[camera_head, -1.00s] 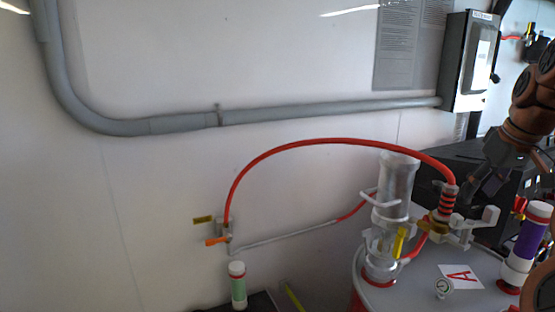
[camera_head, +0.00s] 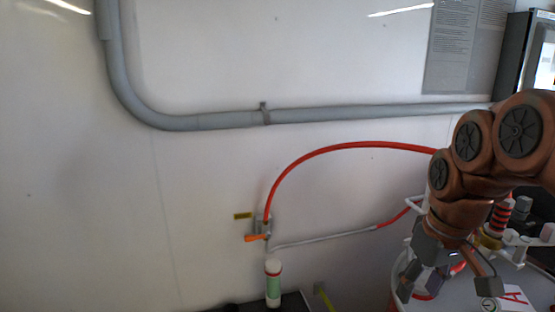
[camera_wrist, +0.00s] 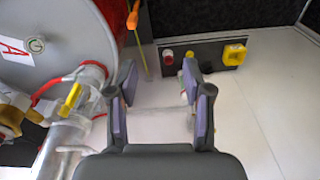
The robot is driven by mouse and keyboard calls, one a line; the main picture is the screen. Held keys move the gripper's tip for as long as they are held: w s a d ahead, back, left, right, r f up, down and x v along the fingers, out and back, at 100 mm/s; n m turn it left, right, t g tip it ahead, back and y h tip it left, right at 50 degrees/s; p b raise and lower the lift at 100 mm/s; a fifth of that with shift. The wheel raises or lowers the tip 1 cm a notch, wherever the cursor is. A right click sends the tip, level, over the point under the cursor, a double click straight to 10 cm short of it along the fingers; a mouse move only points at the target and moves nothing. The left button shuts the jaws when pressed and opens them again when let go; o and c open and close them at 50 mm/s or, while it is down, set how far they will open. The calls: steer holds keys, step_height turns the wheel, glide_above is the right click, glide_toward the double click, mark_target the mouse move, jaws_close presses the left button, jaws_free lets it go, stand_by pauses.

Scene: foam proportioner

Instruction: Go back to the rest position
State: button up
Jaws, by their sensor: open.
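My gripper (camera_head: 446,284) hangs at the lower right of the head view, in front of the drum and its fittings. It is empty, with its two fingers spread apart. The wrist view shows the open fingers (camera_wrist: 160,88) with a pale surface between and beyond them. My arm hides most of the clear cylinder in the head view.
A red hose (camera_head: 340,146) arches from the wall valve with an orange handle (camera_head: 256,237) towards the drum. A white-and-green bottle (camera_head: 273,284) stands below it. The wrist view shows a dark panel with a yellow part (camera_wrist: 234,55). Wall space at left is clear.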

steer(key=s+a+f+m+g, duration=0.1)
steer(key=s+a+f, duration=0.1)
steer(key=s+f, duration=0.5)
steer(key=s+a+f+m+g, duration=0.1)
steer(key=s+a+f+g, duration=0.1)
steer(key=s+f, duration=0.5)
steer(key=s+a, duration=0.1)
steer(key=s, duration=0.3)
steer(key=shift+a+f+h, duration=0.3)
steer(key=shift+f, duration=0.1)
